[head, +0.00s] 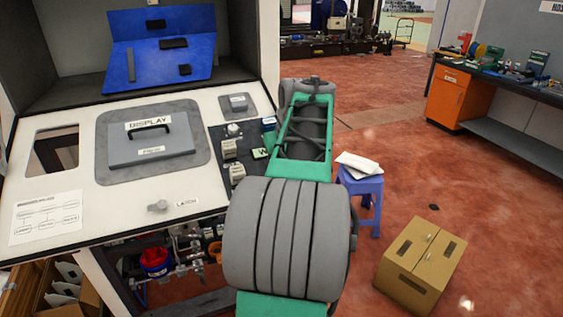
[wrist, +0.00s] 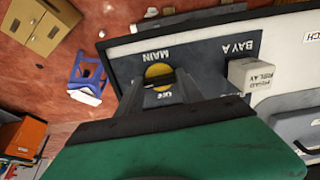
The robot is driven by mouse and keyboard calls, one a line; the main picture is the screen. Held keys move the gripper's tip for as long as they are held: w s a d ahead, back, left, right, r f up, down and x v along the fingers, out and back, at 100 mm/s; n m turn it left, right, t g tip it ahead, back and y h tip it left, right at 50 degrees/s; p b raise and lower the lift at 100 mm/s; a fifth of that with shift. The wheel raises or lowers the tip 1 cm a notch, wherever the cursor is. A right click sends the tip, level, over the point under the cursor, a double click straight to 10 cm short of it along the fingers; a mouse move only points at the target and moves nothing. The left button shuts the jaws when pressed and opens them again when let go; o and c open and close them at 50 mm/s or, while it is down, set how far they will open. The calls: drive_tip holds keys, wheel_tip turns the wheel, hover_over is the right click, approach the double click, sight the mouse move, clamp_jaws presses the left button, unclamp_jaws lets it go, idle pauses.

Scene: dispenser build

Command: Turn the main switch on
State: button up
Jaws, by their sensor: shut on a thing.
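In the head view my green and grey arm covers the gripper and the main switch.
A white relay block (wrist: 255,76) stands on the panel beside the switch, near the BAY A label. The console (head: 85,220) carries a display cover (head: 150,147) with a handle. A blue stool (head: 362,184) and a cardboard box (head: 420,265) stand on the floor at right.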

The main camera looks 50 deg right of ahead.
drive_tip(key=shift+m, duration=0.3)
drive_tip(key=o, duration=1.4)
drive_tip(key=p+v, duration=0.1)
drive_tip(key=v, duration=0.7)
drive_tip(key=shift+w+f, duration=0.1)
